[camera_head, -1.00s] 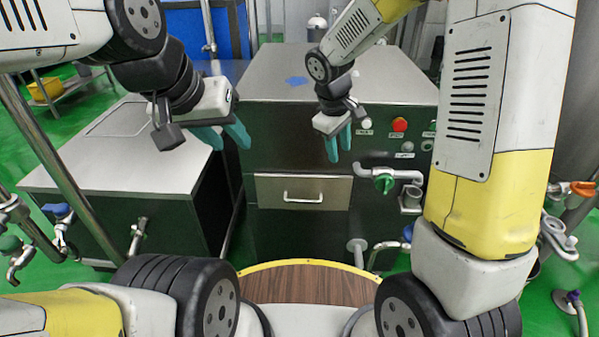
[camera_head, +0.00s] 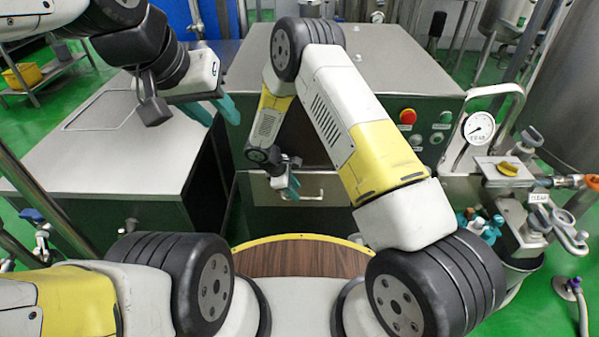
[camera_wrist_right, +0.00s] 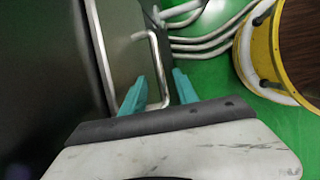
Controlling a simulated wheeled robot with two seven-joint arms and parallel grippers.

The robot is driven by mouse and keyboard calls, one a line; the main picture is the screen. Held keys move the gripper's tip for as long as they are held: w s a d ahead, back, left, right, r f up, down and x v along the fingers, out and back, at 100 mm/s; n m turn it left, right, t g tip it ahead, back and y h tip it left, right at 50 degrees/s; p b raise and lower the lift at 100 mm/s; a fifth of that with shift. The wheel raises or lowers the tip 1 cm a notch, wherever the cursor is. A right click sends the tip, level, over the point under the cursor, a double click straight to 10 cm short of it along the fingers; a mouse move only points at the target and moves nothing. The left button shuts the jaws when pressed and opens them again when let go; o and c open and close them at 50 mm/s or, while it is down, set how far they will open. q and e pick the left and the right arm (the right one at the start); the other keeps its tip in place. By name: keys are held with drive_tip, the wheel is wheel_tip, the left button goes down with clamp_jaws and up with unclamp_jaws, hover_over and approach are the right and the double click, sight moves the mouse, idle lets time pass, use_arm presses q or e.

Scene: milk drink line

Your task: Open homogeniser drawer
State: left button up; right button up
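The homogeniser (camera_head: 390,75) is a dark cabinet with a steel top. Its drawer (camera_head: 335,190), a steel front panel, looks closed, and a bar handle (camera_head: 312,198) runs across it. My right gripper (camera_head: 286,189) is in front of the drawer at the left part of the handle. In the right wrist view, the teal fingers of the gripper (camera_wrist_right: 157,93) are spread apart, with the lower end of the handle (camera_wrist_right: 156,60) between them. I cannot tell whether they touch it. My left gripper (camera_head: 214,110) is open and empty, above the gap beside the homogeniser.
A low steel-topped cabinet (camera_head: 110,135) stands to the left. Buttons, including a red emergency stop (camera_head: 407,117), are on the homogeniser front. A gauge (camera_head: 479,128) and valve piping stand at the right. The green floor (camera_wrist_right: 215,75) shows in front of the drawer.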

sight(302, 198)
drive_tip(key=shift+x, duration=2.15)
clamp_jaws()
